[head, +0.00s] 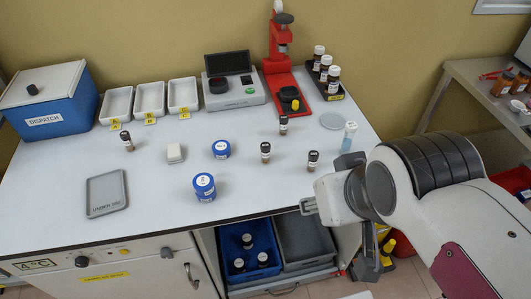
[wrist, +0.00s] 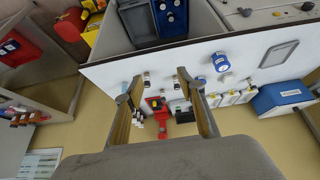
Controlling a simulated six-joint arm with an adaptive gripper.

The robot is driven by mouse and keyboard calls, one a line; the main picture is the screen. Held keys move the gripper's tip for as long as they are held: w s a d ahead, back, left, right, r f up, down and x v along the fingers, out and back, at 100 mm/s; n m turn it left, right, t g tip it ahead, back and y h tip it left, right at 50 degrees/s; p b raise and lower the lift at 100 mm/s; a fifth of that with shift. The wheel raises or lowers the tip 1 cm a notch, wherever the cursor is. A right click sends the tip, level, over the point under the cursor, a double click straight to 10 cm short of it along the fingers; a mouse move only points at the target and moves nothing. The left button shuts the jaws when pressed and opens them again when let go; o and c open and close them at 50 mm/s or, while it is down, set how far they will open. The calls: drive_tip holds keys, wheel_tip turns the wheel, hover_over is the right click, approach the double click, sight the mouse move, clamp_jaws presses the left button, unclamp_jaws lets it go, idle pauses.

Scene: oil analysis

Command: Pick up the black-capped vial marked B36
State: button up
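Black-capped vials stand apart on the white bench in the head view: one at the left (head: 127,142), one near the back (head: 283,125), one in the middle (head: 265,152) and one at the right (head: 313,161). Their labels are too small to read, so I cannot tell which is B36. In the wrist view, small vials show near the fingers, one by the left finger (wrist: 147,80). My gripper (wrist: 155,84) is open and empty, its two fingers well apart.
White trays (head: 150,101), a blue box (head: 48,108), an instrument (head: 233,92) and a red stand (head: 284,75) line the back. An open drawer holds a blue bin (head: 230,238).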

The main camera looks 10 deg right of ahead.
drive_tip(key=w+d+f+n+t+h, duration=0.15)
drive_tip(key=w+d, duration=0.35)
drive_tip(key=w, duration=0.5)
drive_tip(key=w+d+f+n+t, duration=0.1)
drive_tip(key=w+d+f+t, duration=0.2)
drive_tip(key=w, duration=0.7)
drive_tip(key=n+t+y, duration=0.1)
drive_tip(key=n+y, duration=0.3)
drive_tip(key=y, duration=0.5)
approach(268, 146)
drive_tip(key=w, duration=0.1)
drive_tip(key=f, duration=0.1)
drive_tip(key=w, duration=0.1)
drive_tip(key=shift+w+a+f, duration=0.25)
drive_tip(key=shift+w+f, duration=0.1)
drive_tip(key=shift+f, duration=0.05)
drive_tip(key=shift+s+a+y, duration=0.25)
drive_tip(key=shift+s+a, duration=0.05)
drive_tip(key=shift+a, duration=0.15)
drive_tip(key=shift+f, duration=0.1)
drive_tip(key=shift+x, duration=1.3)
drive_tip(key=shift+w, duration=0.1)
drive_tip(key=shift+r+x, duration=0.15)
drive_tip(key=shift+x, duration=1.1)
drive_tip(key=shift+r+x, duration=0.15)
drive_tip(key=shift+x, duration=1.1)
